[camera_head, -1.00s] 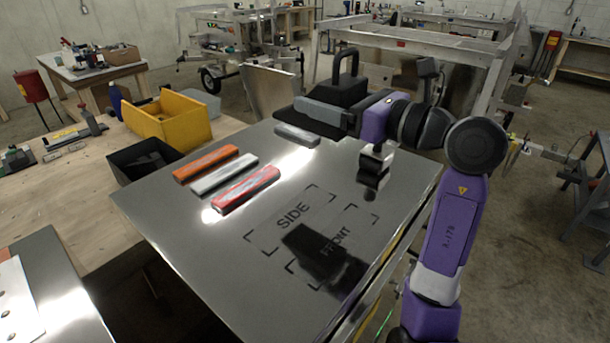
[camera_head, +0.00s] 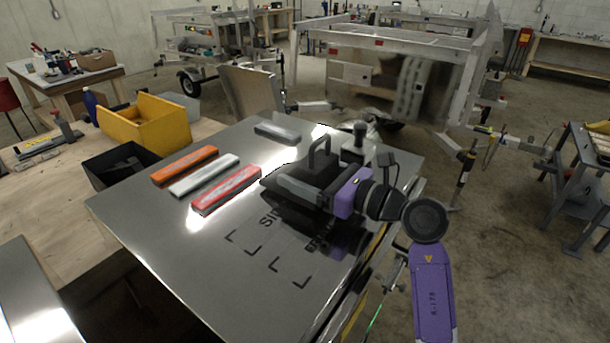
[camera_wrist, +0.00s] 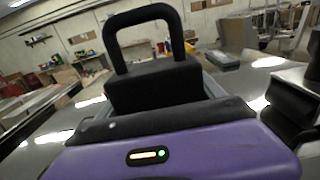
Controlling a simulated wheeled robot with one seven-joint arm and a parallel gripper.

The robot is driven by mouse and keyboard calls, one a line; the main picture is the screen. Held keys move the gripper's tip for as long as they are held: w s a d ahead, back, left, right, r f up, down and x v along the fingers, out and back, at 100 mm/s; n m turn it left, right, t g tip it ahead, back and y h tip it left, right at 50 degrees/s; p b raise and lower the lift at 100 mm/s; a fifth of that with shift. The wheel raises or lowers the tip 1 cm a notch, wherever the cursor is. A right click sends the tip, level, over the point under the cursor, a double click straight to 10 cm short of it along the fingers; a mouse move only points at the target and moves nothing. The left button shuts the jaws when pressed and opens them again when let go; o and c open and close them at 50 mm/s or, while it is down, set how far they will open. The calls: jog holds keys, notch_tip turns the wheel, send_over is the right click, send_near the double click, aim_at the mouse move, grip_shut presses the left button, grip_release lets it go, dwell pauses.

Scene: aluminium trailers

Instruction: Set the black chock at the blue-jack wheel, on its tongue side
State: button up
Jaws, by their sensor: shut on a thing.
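A trailer with a wheel (camera_head: 188,83) stands at the back left. A larger aluminium trailer (camera_head: 345,72) stands at the back centre. I cannot make out a blue jack on either.
Orange (camera_head: 184,166), white (camera_head: 204,176) and red (camera_head: 226,190) bars and a grey bar (camera_head: 277,133) lie on the metal tabletop (camera_head: 170,235). A yellow bin (camera_head: 147,124) and a black bin (camera_head: 100,170) stand on the wooden bench.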

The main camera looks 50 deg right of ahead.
jog(key=shift+f, duration=0.35)
jog(key=shift+f, duration=0.2)
jog(key=o, duration=2.1)
